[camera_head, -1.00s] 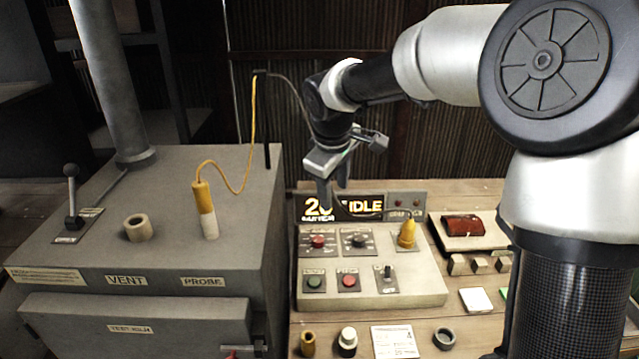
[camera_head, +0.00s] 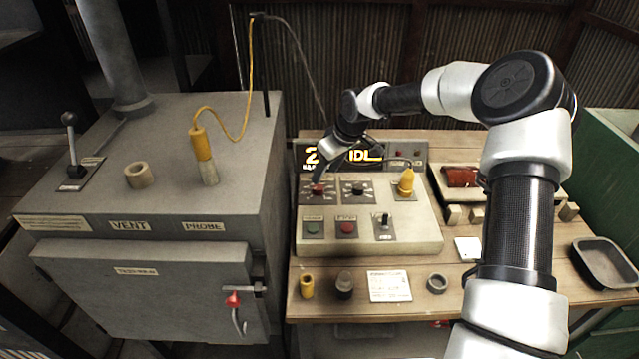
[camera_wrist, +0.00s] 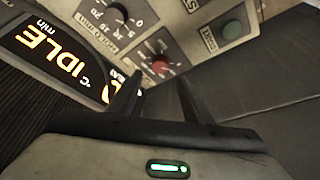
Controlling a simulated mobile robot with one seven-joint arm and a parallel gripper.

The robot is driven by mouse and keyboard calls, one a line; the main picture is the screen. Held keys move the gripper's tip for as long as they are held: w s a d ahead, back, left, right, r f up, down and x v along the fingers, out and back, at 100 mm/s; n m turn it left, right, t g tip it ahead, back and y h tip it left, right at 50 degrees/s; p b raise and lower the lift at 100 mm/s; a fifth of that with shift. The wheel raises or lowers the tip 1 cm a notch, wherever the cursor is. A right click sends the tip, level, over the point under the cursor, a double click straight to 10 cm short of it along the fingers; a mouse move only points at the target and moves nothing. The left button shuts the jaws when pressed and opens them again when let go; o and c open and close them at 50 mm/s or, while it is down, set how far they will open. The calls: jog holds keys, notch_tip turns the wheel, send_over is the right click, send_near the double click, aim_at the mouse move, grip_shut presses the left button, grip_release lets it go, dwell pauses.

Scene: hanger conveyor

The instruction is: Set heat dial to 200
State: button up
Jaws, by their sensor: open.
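The control panel (camera_head: 425,235) stands on the wooden bench. It has a red-knobbed dial (camera_head: 318,190) at upper left and a black-knobbed dial (camera_head: 357,188) to its right. The red dial lies below the display's number side, where °C shows in the wrist view; I take it as the heat dial, but its setting is too small to read. My gripper (camera_head: 323,174) is over the red dial, pointing down. In the wrist view my gripper (camera_wrist: 160,82) is open and empty, and the red knob (camera_wrist: 160,64) shows between and beyond its fingertips. Contact cannot be told.
The lit display (camera_head: 345,156) behind the dials reads IDLE; its number is partly hidden. A yellow plug (camera_head: 407,183) stands right of the dials, with green and red buttons (camera_head: 346,229) and a toggle switch in front. The grey oven (camera_head: 150,260) stands at left.

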aim_at(317, 187)
jog(key=x, duration=0.7)
jog(key=shift+f, duration=0.1)
jog(key=c, duration=1)
jog(key=shift+c, duration=0.2)
jog(key=shift+f+b, duration=0.1)
jog(key=shift+b, duration=0.2)
jog(key=shift+m+b, duration=0.35)
jog(key=shift+m, duration=0.05)
jog(key=m+b, duration=0.1)
jog(key=b, duration=0.1)
jog(key=m+t+h+b, duration=0.1)
jog(key=b, duration=0.1)
jog(key=shift+a+f+m, duration=0.15)
jog(key=shift+a+m, duration=0.05)
jog(key=shift+m, duration=0.2)
jog(key=m+h+b, duration=0.1)
jog(key=m+b, duration=0.2)
jog(key=b, duration=0.1)
jog(key=shift+s+a+m+h, duration=0.1)
jog(key=shift+m+h, duration=0.2)
jog(key=shift+m, duration=0.1)
jog(key=shift+r, duration=0.25)
